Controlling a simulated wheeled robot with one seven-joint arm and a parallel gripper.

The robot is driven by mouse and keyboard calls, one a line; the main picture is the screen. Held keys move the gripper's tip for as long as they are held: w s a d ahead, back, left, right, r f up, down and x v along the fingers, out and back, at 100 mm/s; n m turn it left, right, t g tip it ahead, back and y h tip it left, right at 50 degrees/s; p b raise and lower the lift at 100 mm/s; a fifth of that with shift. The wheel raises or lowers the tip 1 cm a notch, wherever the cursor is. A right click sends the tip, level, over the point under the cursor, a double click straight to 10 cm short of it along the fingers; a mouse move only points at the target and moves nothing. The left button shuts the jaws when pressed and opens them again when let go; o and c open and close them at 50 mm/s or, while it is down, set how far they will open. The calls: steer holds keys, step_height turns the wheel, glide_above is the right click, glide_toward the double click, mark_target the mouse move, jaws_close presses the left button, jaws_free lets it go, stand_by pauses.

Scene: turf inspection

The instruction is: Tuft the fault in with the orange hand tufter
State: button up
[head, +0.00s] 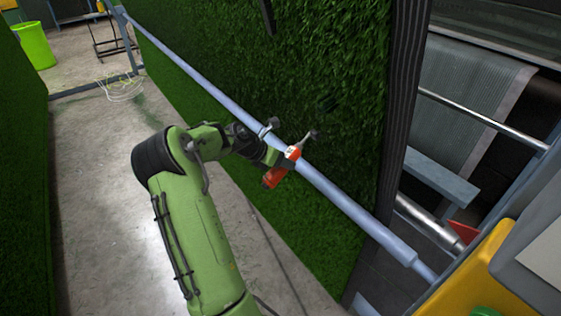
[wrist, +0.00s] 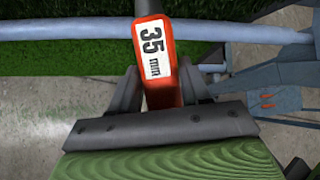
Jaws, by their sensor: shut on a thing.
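My gripper (head: 279,160) is shut on the orange hand tufter (head: 270,180), and the wrist view shows the tufter (wrist: 160,60) between the two dark fingers (wrist: 162,88) with a white "35 mm" label on it. The tufter's grey metal head points up and right, in front of the hanging green turf (head: 330,60). I cannot tell whether its tip touches the turf. A small darker patch (head: 328,104) shows in the turf just above the tip; it may be the fault, but the detail is too small to be sure.
A long pale blue rail (head: 345,203) runs diagonally across the turf, close by my gripper. A yellow cabinet (head: 470,275) and rollers stand at the right. Another turf wall (head: 22,190) is at the left.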

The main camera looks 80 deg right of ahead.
mark_target(265, 175)
steer(key=shift+s+d+r+p, duration=0.2)
steer(key=shift+s+d+p, duration=0.1)
steer(key=shift+d, duration=0.1)
steer(key=shift+s+a, duration=0.1)
steer(key=shift+a, duration=0.05)
steer(key=shift+s+a, duration=0.6)
steer(key=shift+s+r+p, duration=0.15)
steer(key=shift+p, duration=0.5)
steer(key=shift+w+d+p, duration=0.65)
steer(key=shift+w+d, duration=0.1)
steer(key=shift+w, duration=0.1)
steer(key=shift+w+a+f, duration=0.45)
steer(key=shift+w+a, duration=0.4)
steer(key=shift+a, duration=0.15)
steer(key=shift+w+a+f, duration=0.4)
steer(key=shift+w+a, duration=0.45)
steer(key=shift+a, duration=0.1)
steer(key=shift+w+a+f, duration=0.45)
steer(key=shift+w+a, duration=0.4)
steer(key=shift+a, duration=0.15)
